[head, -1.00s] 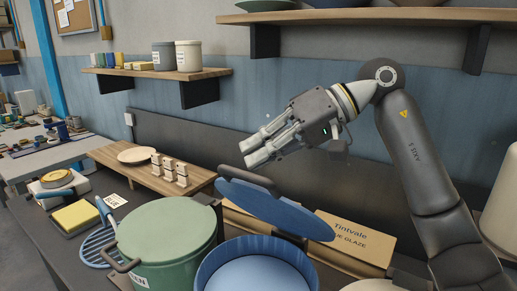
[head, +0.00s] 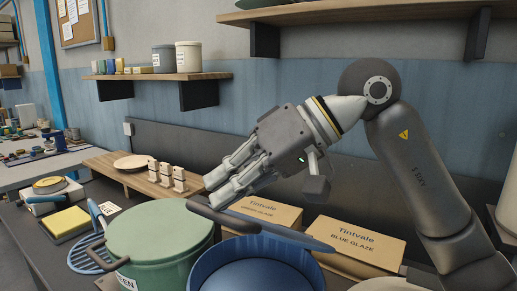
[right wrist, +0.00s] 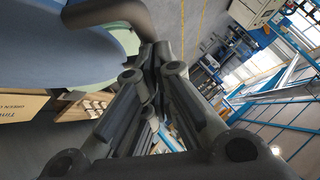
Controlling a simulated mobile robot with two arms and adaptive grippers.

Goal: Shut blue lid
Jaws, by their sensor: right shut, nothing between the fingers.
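The blue lid (head: 285,233) shows nearly edge-on in the head view. It slopes down to the right above the open blue bin (head: 203,268), its left edge raised. Its dark handle (head: 222,220) is at the left end. My right gripper (head: 215,191) is shut and empty, with its fingertips just above the handle; I cannot tell if they touch. In the right wrist view, the shut fingers (right wrist: 155,75) are close to a dark curved handle (right wrist: 145,18), and the lid's broad blue face (right wrist: 50,35) fills the upper left. My left gripper is not in view.
A green lidded bin (head: 160,235) stands just left of the blue bin. Two cardboard glaze boxes (head: 352,246) lie behind the lid. A wooden board (head: 125,178) with small blocks is at the back left. A shelf (head: 370,18) hangs above my right arm.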

